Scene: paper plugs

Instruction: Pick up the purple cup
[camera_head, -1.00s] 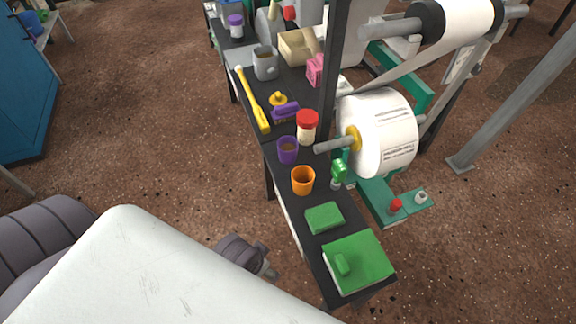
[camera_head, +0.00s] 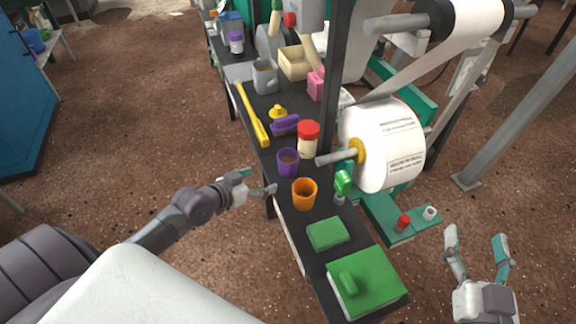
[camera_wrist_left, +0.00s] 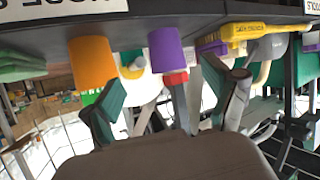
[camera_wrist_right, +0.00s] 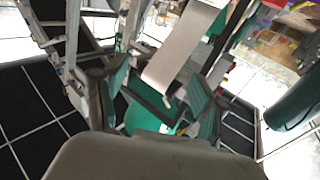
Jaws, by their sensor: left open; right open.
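The purple cup (camera_head: 288,163) stands upright on the dark narrow table, behind the orange cup (camera_head: 304,194). My left gripper (camera_head: 262,187) is beside the table's left edge, just left of and nearer than the purple cup, not touching it. In the left wrist view, which is upside down, the purple cup (camera_wrist_left: 166,50) shows beyond and between the open fingers (camera_wrist_left: 158,100), with the orange cup (camera_wrist_left: 92,62) to its left. My right gripper (camera_head: 477,252) is open and empty, over the floor right of the table; its fingers also show in the right wrist view (camera_wrist_right: 160,92).
A red-lidded jar (camera_head: 308,140) stands close behind the purple cup at right. A purple tool (camera_head: 285,125) and a yellow tool (camera_head: 252,115) lie farther back. A large paper roll (camera_head: 390,145) and a post flank the right side. Green blocks (camera_head: 328,234) lie in front.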

